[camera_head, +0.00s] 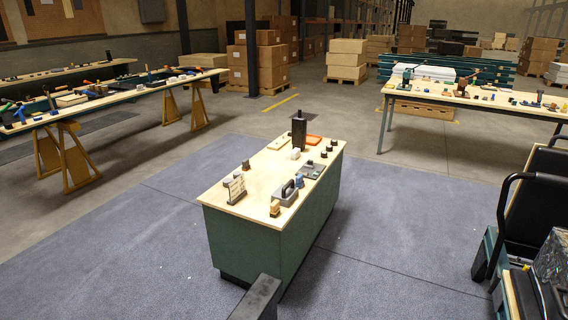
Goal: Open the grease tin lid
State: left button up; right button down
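A green counter (254,240) with a pale wooden top stands in the middle, with small objects on it. I cannot tell for sure which one is the grease tin. Several small dark round pieces (324,154) stand near its right edge and are too small to read. A grey box with a dark handle (286,193) sits near the front right corner.
A long workbench (128,92) with tools stands at the left and another table (497,99) at the back right. A black-framed cart or chair (533,205) stands at the right edge. Grey matting (130,238) around the counter is mostly clear.

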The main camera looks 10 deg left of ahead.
aim_at(285, 192)
jog(key=i+l+u, duration=0.65)
jog(key=l, duration=0.15)
jog(key=i+l+u, duration=0.2)
jog(key=l, duration=0.15)
jog(key=i+l+u, duration=0.25)
jog(key=l+u, duration=0.2)
jog(key=l, duration=0.25)
jog(key=i+l+u, duration=0.2)
jog(key=l, duration=0.25)
jog(key=k, duration=0.1)
